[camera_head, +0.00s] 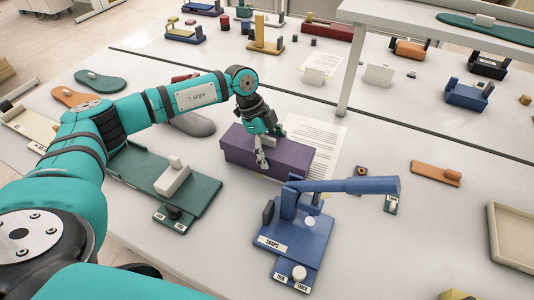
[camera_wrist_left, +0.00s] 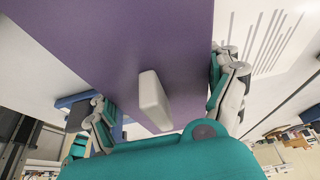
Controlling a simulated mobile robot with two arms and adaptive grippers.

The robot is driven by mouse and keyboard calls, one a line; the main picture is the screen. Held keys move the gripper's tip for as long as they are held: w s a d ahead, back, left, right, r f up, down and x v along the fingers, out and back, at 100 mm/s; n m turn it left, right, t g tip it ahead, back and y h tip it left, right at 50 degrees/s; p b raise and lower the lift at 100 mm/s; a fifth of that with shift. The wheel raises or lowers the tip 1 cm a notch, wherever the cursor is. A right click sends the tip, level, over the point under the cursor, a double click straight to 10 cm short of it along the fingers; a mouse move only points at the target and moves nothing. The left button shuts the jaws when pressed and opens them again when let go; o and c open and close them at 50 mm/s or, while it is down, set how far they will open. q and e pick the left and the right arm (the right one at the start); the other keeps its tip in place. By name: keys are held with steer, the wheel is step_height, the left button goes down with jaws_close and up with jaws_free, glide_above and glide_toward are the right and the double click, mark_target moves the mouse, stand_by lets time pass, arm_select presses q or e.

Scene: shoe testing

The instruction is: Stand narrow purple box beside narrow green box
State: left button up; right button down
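The long purple box (camera_head: 240,148) lies flat on the table in the middle of the head view. It fills much of the left wrist view (camera_wrist_left: 120,45), with a pale grey block (camera_wrist_left: 153,100) on its facing side. My left gripper (camera_head: 268,145) is over the box, its fingers spread along two opposite sides. In the left wrist view the fingers (camera_wrist_left: 165,98) sit close to both box edges; whether they press on it is unclear. I cannot make out a narrow green box. My right gripper is not in view.
A dark green board (camera_head: 200,194) with a pale block lies left of the box. A blue snap tester (camera_head: 300,236) with a lever stands in front. A printed sheet (camera_head: 325,140) lies behind. A beige tray (camera_head: 512,235) is at the right. Table between tester and tray is mostly clear.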

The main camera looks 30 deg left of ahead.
arm_select(q)
steer(key=c, duration=0.3)
steer(key=shift+r, duration=0.1)
